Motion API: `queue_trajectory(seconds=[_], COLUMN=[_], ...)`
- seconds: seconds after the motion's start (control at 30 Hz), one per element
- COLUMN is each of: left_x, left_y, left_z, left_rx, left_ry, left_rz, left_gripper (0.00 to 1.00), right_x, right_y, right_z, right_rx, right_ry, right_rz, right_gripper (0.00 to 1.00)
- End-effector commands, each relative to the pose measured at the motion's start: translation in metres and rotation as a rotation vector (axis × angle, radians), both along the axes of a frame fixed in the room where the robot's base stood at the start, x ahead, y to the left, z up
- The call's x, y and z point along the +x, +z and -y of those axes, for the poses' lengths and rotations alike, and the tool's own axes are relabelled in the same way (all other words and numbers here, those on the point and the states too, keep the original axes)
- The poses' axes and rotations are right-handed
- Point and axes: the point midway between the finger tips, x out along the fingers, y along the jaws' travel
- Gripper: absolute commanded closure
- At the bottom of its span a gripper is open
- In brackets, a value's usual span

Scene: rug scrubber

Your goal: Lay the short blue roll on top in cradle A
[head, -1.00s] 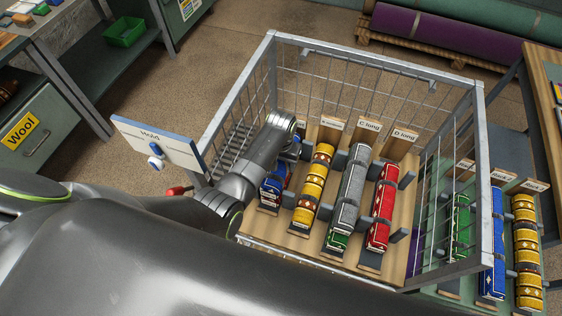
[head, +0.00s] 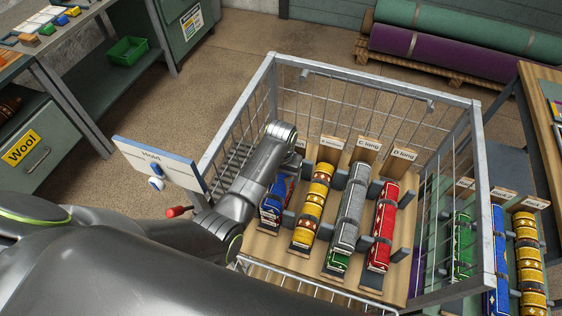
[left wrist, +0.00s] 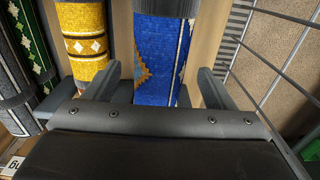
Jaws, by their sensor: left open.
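A short blue roll with a yellow diamond pattern (left wrist: 160,45) fills the middle of the left wrist view, lying lengthwise. In the head view, patterned blue and red rolled material (head: 273,211) lies in the leftmost cradle of the wire cage; my left arm hides much of it and that cradle's label. My left gripper (left wrist: 157,72) is open, with one finger on each side of the blue roll. Contact is hard to judge. In the head view my own wrist hides the fingers. My right gripper does not show.
Beside it lie a yellow roll (head: 312,205), a grey roll (head: 351,205) with green below its near end, and a red roll (head: 384,225). Wire cage walls (head: 385,88) surround them. More rolls (head: 528,255) lie outside, right.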

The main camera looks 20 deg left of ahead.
Motion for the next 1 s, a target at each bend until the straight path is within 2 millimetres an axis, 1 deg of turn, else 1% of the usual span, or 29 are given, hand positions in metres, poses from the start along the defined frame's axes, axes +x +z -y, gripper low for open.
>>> queue_trajectory(seconds=[0.03,0.2,0.4,0.5,0.6,1.0], left_x=[0.001,0.001,0.001,0.001,0.0,0.0], left_y=[0.011,0.042,0.071,0.078,0.082,0.082], left_z=[0.001,0.001,0.001,0.001,0.0,0.0], left_rx=[-0.001,-0.001,-0.001,-0.001,0.0,0.0], left_ry=[0.0,-0.001,-0.001,-0.001,-0.001,-0.001], left_rz=[0.005,0.004,0.004,0.002,0.001,0.0], left_gripper=[0.22,0.22,0.22,0.22,0.22,0.22], right_x=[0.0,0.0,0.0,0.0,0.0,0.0], right_y=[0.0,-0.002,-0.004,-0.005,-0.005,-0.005], right_z=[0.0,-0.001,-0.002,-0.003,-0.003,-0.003], right_rx=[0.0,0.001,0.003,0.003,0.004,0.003], right_ry=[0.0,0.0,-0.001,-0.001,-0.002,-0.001], right_rz=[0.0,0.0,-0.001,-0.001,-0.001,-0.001], right_gripper=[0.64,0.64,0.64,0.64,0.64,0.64])
